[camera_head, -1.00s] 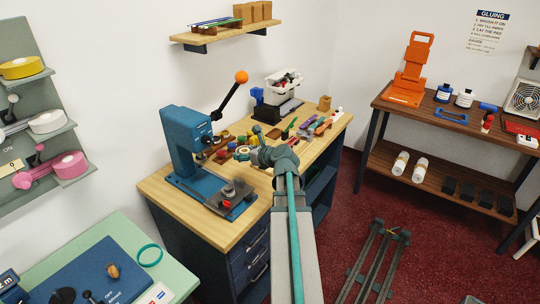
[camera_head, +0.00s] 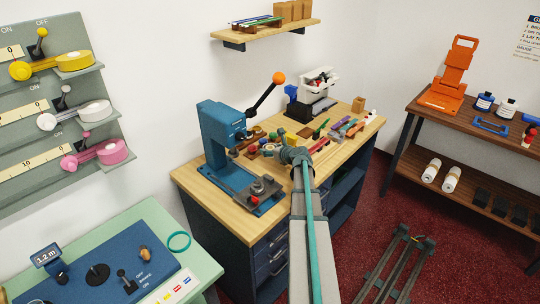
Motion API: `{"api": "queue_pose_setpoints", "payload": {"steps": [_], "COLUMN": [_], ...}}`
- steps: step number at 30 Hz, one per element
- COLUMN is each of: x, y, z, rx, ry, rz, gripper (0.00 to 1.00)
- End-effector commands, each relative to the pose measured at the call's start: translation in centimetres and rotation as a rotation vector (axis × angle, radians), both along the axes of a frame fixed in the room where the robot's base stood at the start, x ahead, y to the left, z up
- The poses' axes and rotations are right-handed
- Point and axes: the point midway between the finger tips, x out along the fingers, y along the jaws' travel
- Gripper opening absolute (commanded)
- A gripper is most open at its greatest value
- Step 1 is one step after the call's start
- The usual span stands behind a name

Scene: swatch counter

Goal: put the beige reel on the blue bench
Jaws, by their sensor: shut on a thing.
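My gripper (camera_head: 283,154) is over the wooden top of the blue bench (camera_head: 222,205), seen from behind along my arm, and its fingers are mostly hidden by my wrist. It is shut on a small pale round thing at its tip, which looks like the beige reel (camera_head: 268,149); its outline is hard to make out. I cannot tell whether the reel touches the bench top. The bench has blue drawers and a pale wooden top.
A blue press (camera_head: 217,140) with an orange-knobbed lever stands left of my gripper. A grey rack (camera_head: 45,165) holds yellow, white and pink reels. The bench's front left top is bare.

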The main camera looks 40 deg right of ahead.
Motion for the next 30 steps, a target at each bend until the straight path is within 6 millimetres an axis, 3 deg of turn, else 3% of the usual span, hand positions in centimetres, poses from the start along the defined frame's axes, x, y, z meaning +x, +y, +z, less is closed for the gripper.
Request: {"api": "queue_pose_setpoints", "payload": {"steps": [5,13,27,28,30], "x": [1.0,0.9,0.8,0.8,0.8], "y": [-0.4,-0.3,-0.3,-0.3,-0.3], "z": [-1.1,-3.8,-4.6,-4.5,-4.5], "rx": [0.0,0.0,0.0,0.0,0.0], "ry": [0.001,0.001,0.0,0.0,0.0], "rz": [0.001,0.001,0.0,0.0,0.0], "gripper": [0.32,0.32,0.32,0.69,0.75]}}
